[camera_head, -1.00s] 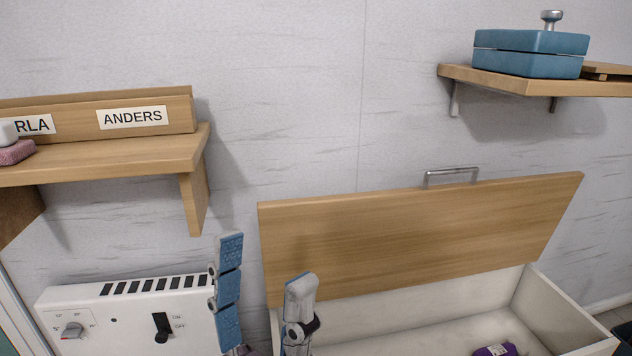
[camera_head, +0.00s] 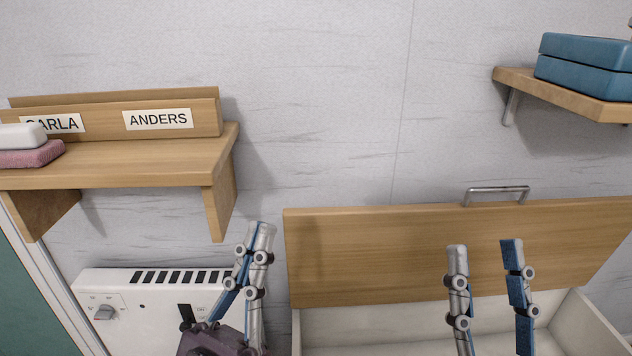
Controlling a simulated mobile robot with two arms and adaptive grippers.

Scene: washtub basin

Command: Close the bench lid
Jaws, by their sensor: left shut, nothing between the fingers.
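The bench lid (camera_head: 380,245) is a wide wooden panel, raised and leaning near the wall, with a metal handle (camera_head: 497,190) on its top edge. The white bench box (camera_head: 350,325) is open below it; its front is out of view. My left gripper (camera_head: 260,235) is shut and empty, just left of the lid's left end, in front of the heater. My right gripper (camera_head: 485,248) is open, its two fingers apart and pointing up in front of the lid's right half. I cannot tell whether the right fingers touch the lid.
A white heater (camera_head: 110,290) with knobs is on the wall at lower left. A wooden shelf (camera_head: 120,165) with name labels, a white bar and a pink block is above it. A second shelf (camera_head: 560,95) with a blue box (camera_head: 585,65) is at upper right.

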